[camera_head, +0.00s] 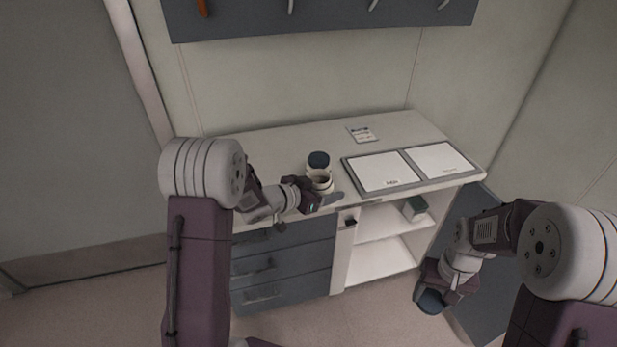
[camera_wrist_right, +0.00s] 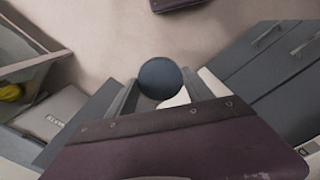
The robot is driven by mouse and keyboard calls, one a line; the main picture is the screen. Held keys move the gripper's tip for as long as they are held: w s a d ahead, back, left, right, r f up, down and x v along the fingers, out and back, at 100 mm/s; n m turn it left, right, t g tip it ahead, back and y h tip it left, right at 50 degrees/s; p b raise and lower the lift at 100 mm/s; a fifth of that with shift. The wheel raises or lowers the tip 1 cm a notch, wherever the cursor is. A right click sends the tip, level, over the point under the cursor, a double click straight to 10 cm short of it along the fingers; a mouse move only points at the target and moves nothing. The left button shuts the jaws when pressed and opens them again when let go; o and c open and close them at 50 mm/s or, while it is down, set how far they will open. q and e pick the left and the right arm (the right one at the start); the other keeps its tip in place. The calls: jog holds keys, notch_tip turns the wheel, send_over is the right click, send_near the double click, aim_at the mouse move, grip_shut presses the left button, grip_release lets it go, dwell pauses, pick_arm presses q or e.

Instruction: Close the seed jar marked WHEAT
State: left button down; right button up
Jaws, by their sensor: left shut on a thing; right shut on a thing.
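An open jar (camera_head: 320,184) stands near the counter's front edge in the head view, its pale rim showing and no lid on it. My left gripper (camera_head: 322,199) is shut on this jar from the front left. A dark blue round lid (camera_head: 431,302) is in my right gripper (camera_head: 436,296), low in front of the cabinet and well away from the jar. The lid (camera_wrist_right: 160,78) shows between the two fingers in the right wrist view. A second jar with a dark lid (camera_head: 318,160) stands just behind the open one. I cannot read WHEAT on either jar.
The counter (camera_head: 270,143) carries a grey tray (camera_head: 347,172) with two white panels at right and a small card (camera_head: 362,134) at the back. The counter's left part is clear.

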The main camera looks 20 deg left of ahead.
pick_arm(q)
jog(key=s+d+f+m+g+h, duration=0.1)
jog(key=s+d+f+m+h, duration=0.1)
jog(key=d, duration=0.7)
jog(key=shift+s+g, duration=0.3)
jog(key=shift+s, duration=0.1)
